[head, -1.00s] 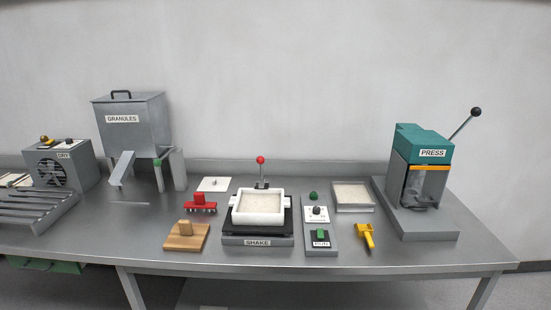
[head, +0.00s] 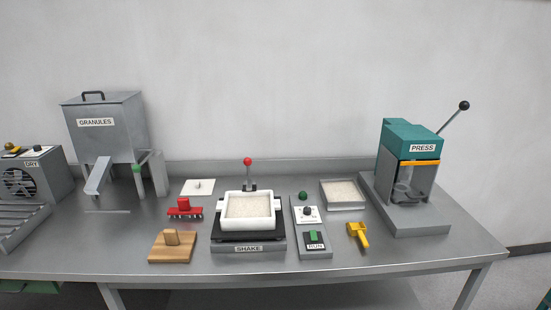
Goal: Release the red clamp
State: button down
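A lever with a red ball knob (head: 248,162) stands upright at the back of the shake unit (head: 248,248), behind a white square frame (head: 224,222) filled with pale granules. It is the likely red clamp; whether it presses on the frame is too small to tell. A separate red toothed tool (head: 183,208) lies on the bench left of the frame. My gripper is not in view, and nothing of it shows near the lever.
The steel bench (head: 380,262) also bears a wooden block with a knob (head: 172,249), a white plate (head: 198,187), a RUN control box (head: 313,252), a granule tray (head: 343,207), a yellow scoop (head: 358,235), a teal press (head: 410,140) and a granules hopper (head: 105,125). The front edge is mostly clear.

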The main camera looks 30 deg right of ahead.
aim_at(247, 161)
jog(key=z, duration=0.7)
jog(key=k, duration=1)
jog(key=u, duration=0.05)
jog(key=i, duration=0.9)
